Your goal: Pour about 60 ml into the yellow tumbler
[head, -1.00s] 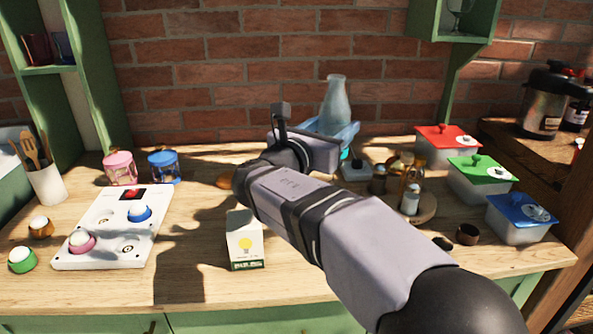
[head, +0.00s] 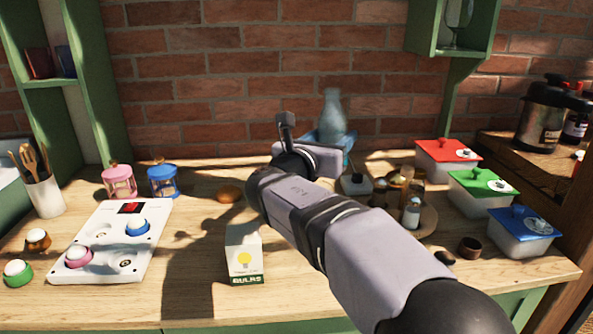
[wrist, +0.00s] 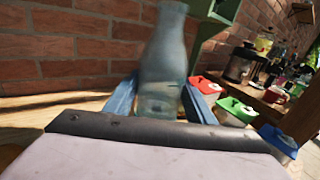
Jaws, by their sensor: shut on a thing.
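A tall pale blue-grey glass bottle (head: 332,112) stands about upright at the back of the table, in front of the brick wall. My gripper (head: 325,140) is shut on it, with its blue fingers low on the bottle. I cannot make out a yellow tumbler in either view; my arm hides part of the table.
A round wooden tray (head: 428,222) with small bottles stands right of my arm, near red, green and blue lidded boxes (head: 448,155). A bulb carton (head: 244,254) stands in front. A white button panel (head: 112,245) and two jars (head: 119,181) are left.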

